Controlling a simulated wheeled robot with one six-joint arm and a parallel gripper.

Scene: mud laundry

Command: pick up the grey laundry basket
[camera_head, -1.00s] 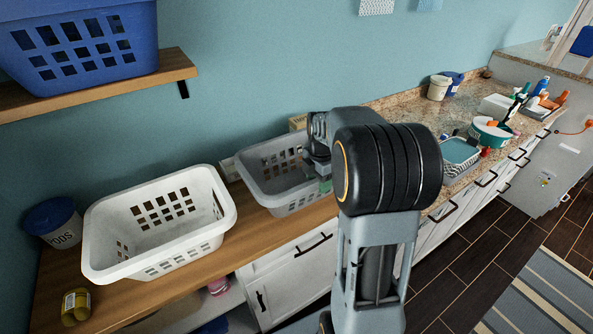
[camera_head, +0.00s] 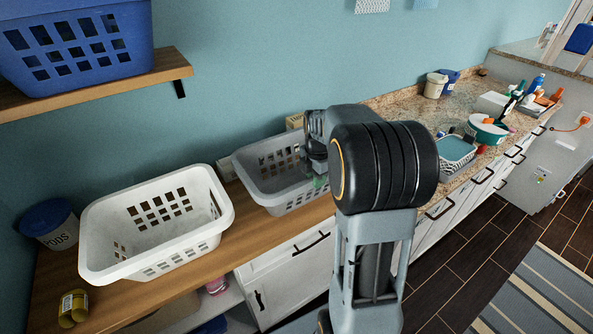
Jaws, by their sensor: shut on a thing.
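The grey laundry basket (camera_head: 284,200) is on the wooden counter, just right of a white basket. Its right end is hidden behind my arm. My gripper (camera_head: 317,170) is at the basket's right side, partly hidden by my own wrist, and is shut on the basket there. The fingertips are hard to make out. I cannot tell whether the basket's base touches the counter.
A white laundry basket (camera_head: 158,224) stands close on the left. A pods tub (camera_head: 50,224) and a yellow jar (camera_head: 73,308) are at the far left. A blue basket (camera_head: 80,48) sits on a wall shelf. A granite counter with several items is at right.

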